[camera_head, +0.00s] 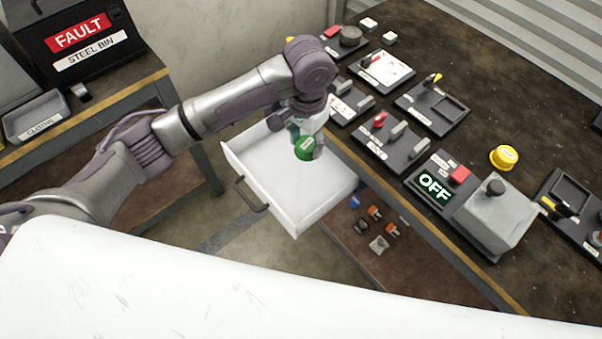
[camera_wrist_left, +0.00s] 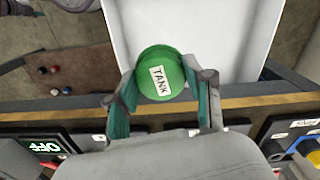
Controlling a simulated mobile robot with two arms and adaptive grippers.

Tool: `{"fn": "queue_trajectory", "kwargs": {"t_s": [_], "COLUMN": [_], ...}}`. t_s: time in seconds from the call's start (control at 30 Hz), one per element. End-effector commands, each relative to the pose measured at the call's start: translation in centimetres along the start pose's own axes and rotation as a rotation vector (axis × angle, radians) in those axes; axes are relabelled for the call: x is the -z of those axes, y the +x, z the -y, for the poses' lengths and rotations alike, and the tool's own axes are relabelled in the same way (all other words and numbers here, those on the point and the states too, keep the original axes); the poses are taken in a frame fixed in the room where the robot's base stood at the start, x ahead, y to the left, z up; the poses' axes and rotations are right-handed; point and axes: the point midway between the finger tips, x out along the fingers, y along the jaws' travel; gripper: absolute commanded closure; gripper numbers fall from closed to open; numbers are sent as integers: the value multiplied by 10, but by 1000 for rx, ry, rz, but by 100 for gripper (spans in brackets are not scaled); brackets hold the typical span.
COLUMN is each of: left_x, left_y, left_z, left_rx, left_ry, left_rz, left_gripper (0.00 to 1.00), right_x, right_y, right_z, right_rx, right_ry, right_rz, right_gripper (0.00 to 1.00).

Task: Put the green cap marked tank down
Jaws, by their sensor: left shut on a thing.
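The green cap (camera_head: 306,148) is round, with a white label. In the left wrist view the cap (camera_wrist_left: 160,74) shows its label reading TANK. My left gripper (camera_head: 312,140) is shut on the cap, with one finger on each side of it in the left wrist view (camera_wrist_left: 162,90). It holds the cap over the open white drawer (camera_head: 270,165), near the drawer's table-side end. The height of the cap above the drawer floor is hard to tell. My right gripper is not in view.
The dark workbench (camera_head: 480,90) on the right carries several black trays with switches, a grey box (camera_head: 495,215), an OFF sign (camera_head: 434,186) and a yellow cap (camera_head: 504,157). A FAULT steel bin (camera_head: 80,45) stands at the upper left. The visible drawer floor looks empty.

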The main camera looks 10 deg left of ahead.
Motion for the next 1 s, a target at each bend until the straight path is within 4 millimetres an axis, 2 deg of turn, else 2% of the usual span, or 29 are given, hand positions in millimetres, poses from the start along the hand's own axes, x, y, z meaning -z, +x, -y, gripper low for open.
{"fn": "queue_trajectory", "kwargs": {"t_s": [0.03,0.13,0.2,0.3,0.4,0.53,0.67,0.8,1.0], "left_x": [9,20,24,25,20,10,0,-8,-12], "left_y": [27,52,63,73,82,100,117,132,141], "left_z": [-14,-28,-35,-34,-21,8,36,58,71], "left_rx": [-9,-6,-4,1,4,5,5,3,1], "left_ry": [47,127,163,189,193,191,192,193,196], "left_rz": [5,3,2,2,1,4,2,0,-2], "left_gripper": [83,83,83,83,83,83,83,83,83], "right_x": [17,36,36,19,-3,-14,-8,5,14], "right_y": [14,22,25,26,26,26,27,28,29], "right_z": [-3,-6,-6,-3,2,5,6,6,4], "right_rx": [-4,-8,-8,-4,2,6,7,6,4], "right_ry": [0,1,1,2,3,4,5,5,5], "right_rz": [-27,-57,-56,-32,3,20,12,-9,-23], "right_gripper": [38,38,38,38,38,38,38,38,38]}}
